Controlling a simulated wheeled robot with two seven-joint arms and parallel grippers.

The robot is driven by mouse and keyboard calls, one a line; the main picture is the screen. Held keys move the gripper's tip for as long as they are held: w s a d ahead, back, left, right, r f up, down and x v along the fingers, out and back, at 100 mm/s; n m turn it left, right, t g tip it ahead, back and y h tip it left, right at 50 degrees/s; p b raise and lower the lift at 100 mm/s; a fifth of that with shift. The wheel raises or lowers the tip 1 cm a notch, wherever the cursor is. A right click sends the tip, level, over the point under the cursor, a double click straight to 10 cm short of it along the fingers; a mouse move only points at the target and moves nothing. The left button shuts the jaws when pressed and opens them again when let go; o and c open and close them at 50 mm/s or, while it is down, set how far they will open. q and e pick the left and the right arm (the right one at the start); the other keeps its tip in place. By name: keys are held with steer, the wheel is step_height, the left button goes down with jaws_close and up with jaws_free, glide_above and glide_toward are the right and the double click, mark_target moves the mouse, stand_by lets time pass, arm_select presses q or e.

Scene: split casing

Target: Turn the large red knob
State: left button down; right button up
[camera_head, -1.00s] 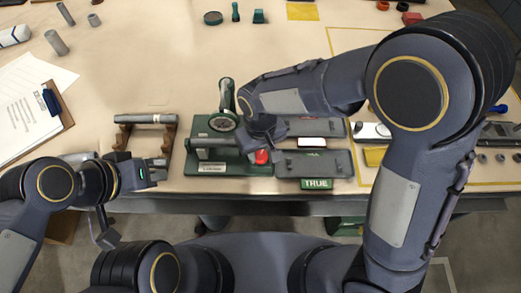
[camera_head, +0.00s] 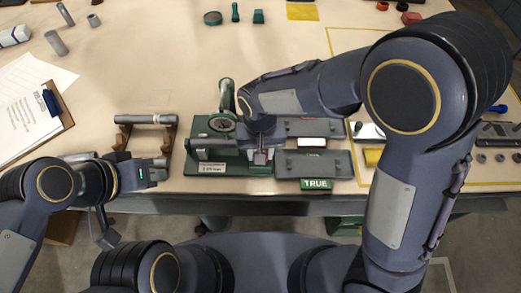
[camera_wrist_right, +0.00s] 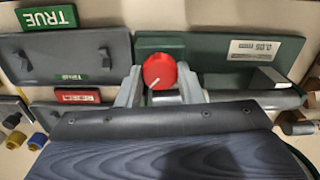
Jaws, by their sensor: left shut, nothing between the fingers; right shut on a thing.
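The large red knob (camera_wrist_right: 159,70) shows in the right wrist view on the front of a green fixture (camera_wrist_right: 215,52). A white pointer line on its face points down and to the left. My right gripper (camera_wrist_right: 159,84) has its two grey fingers on either side of the knob and is shut on it. In the head view my right gripper (camera_head: 261,158) is over the right end of the green fixture (camera_head: 203,168) and mostly hides the knob. My left gripper (camera_head: 163,170) is shut and empty, left of the fixture, near the table's front edge.
Grey plates with a green TRUE sign (camera_head: 316,184) lie right of the fixture. A grey bar on a brown stand (camera_head: 144,119) is behind my left gripper. A clipboard (camera_head: 59,105) lies at the left. The table's middle back is mostly clear.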

steer(key=o, duration=0.7)
steer(key=shift+r, duration=0.15)
step_height(320, 180, up, 8)
steer(key=shift+f, duration=0.15)
